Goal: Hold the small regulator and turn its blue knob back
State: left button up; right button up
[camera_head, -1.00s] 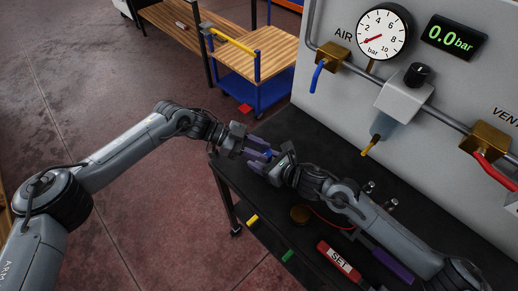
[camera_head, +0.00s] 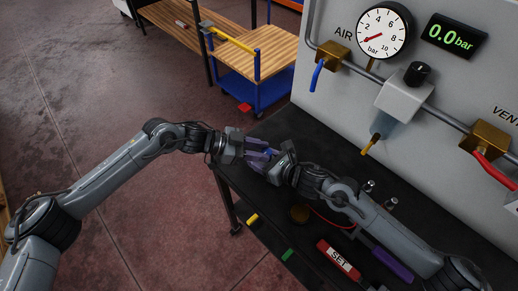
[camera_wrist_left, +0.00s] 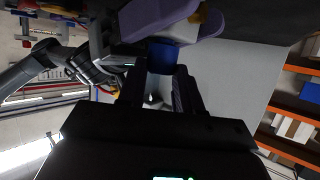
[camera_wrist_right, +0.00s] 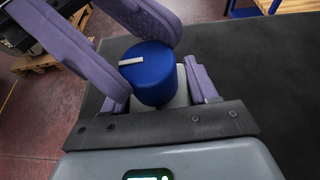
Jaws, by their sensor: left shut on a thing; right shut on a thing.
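The small regulator (camera_wrist_right: 180,92) has a grey body and a blue knob (camera_wrist_right: 150,75) with a white mark on top. My right gripper (camera_head: 274,168) is shut on the body, just below the knob. My left gripper (camera_head: 263,154) comes in from the left, its purple fingers (camera_wrist_right: 105,35) shut around the sides of the knob. The knob also shows between the left fingers in the left wrist view (camera_wrist_left: 161,58). The grippers meet above the table's far left corner, and the fingers hide most of the regulator in the head view.
The dark table (camera_head: 290,215) carries a red SET block (camera_head: 339,261), a yellow piece (camera_head: 252,219) and a green piece (camera_head: 287,255). The grey panel (camera_head: 290,125) behind has a gauge (camera_head: 382,31) and a display (camera_head: 454,36) reading 0.0 bar. A wooden cart (camera_head: 250,60) stands beyond.

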pick_arm(q)
jog(key=o, duration=0.8)
jog(key=shift+a, duration=0.1)
jog(key=v, duration=1.1)
jog(key=shift+s+a+r, duration=0.1)
jog(key=shift+a+r, duration=0.15)
jog(key=shift+a, duration=0.05)
pick_arm(e)
jog(key=o, duration=1.3)
